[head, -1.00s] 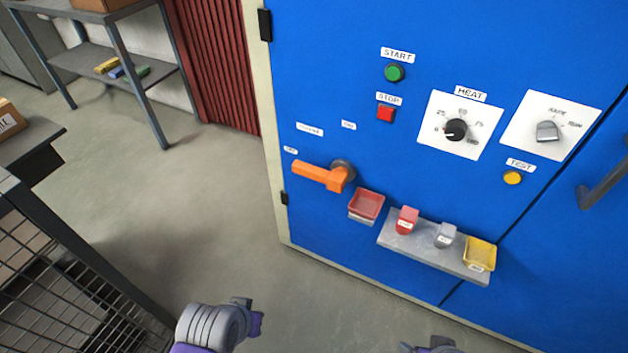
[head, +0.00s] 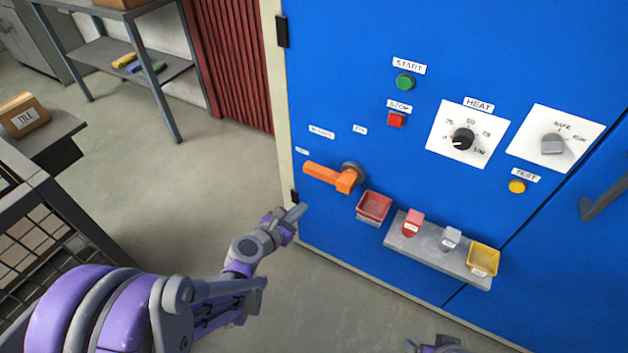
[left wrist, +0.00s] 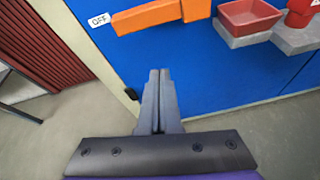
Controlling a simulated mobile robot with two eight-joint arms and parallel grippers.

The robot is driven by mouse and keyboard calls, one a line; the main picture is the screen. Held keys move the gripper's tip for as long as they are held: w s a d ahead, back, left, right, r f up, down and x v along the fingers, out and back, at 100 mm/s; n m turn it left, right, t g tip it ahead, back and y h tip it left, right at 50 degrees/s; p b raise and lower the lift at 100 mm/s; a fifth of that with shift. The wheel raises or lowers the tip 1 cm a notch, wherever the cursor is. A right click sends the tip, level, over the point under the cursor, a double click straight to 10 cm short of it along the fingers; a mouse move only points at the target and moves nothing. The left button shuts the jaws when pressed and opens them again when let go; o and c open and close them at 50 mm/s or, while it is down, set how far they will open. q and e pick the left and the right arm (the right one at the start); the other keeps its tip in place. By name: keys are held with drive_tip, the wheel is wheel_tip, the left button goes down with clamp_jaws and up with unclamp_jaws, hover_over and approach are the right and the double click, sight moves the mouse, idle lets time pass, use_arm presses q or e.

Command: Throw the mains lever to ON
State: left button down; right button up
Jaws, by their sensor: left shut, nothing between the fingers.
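The orange mains lever (head: 328,176) is on the blue cabinet front, its handle pointing left from a grey round pivot (head: 353,169). In the left wrist view the lever (left wrist: 147,17) has its free end beside a white OFF label (left wrist: 99,20). A small label (head: 360,129) sits above the pivot, too small to read surely. My left gripper (head: 299,211) is shut and empty, below and left of the lever's free end and apart from it. My right gripper (head: 436,345) barely shows at the bottom edge.
Right of and below the lever, a red tray (head: 374,207) and a grey shelf (head: 431,254) with a red piece, a grey piece and a yellow tray stick out. START (head: 405,82) and STOP (head: 396,120) buttons sit above. A wire cage stands at left; floor between is clear.

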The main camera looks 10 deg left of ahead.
sight(329, 176)
use_arm(q)
drive_tip(key=shift+w+a+f+n, duration=0.2)
drive_tip(key=shift+w+a+n, duration=0.3)
drive_tip(key=shift+n, duration=0.6)
drive_tip(key=b+x, duration=0.2)
drive_tip(key=x, duration=0.8)
drive_tip(key=shift+r, duration=2.1)
drive_tip(key=shift+a+r+t+y, duration=0.1)
drive_tip(key=shift+r+t+y, duration=0.05)
drive_tip(key=shift+t+y, duration=0.15)
